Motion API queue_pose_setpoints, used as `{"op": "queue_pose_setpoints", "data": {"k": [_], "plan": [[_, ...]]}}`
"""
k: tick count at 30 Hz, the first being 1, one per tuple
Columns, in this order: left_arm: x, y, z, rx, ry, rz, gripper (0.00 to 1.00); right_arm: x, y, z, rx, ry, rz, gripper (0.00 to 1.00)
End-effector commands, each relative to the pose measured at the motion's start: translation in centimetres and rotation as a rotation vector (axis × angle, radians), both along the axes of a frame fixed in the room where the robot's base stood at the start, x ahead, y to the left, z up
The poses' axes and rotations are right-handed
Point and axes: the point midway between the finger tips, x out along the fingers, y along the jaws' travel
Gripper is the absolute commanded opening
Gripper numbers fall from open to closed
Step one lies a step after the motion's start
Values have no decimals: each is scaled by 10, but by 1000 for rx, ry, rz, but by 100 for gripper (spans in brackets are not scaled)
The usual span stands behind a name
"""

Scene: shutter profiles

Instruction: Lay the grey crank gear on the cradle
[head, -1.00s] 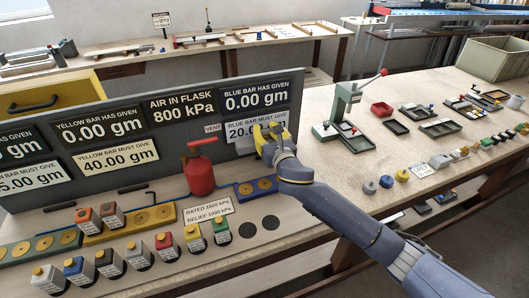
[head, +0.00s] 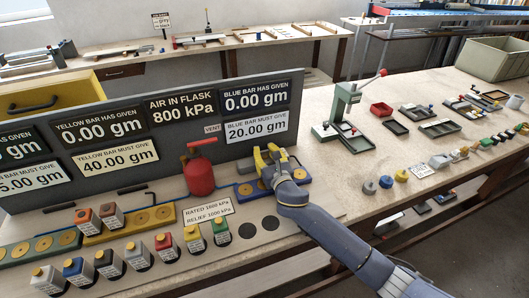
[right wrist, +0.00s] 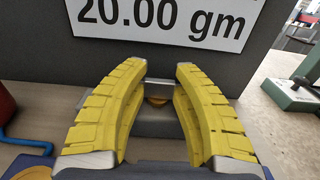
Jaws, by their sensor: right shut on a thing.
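My right gripper (head: 268,160) is at the right end of the blue bar (head: 244,190), in front of the grey display panel. In the right wrist view its yellow fingers (right wrist: 158,88) are closed in on a small grey metal piece (right wrist: 159,87) at their tips. A brass-coloured round part (right wrist: 158,101) shows just below that piece. I cannot tell whether the grey piece is the crank gear. I cannot pick out the cradle for certain. Small grey round parts (head: 370,187) stand on the right-hand bench. My left gripper is not in view.
A red flask (head: 200,174) stands just left of the gripper. Coloured bottles (head: 139,254) stand along the front left. A green press (head: 346,108) and several small trays (head: 440,127) are on the right bench. Bare bench top lies between the gripper and the press.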

Motion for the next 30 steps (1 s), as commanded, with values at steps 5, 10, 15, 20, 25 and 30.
{"op": "queue_pose_setpoints", "data": {"k": [5,10,15,20,25,30], "plan": [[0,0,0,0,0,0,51,0,0,1,1,-2,0,0],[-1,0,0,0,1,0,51,0,0,-2,1,-1,0,0],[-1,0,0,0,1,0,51,0,0,-7,-1,0,0,0],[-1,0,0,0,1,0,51,0,0,-14,-2,6,0,0],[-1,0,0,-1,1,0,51,-2,0,-20,-5,12,0,31],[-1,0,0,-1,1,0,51,-2,0,-21,-6,14,1,51]]}}
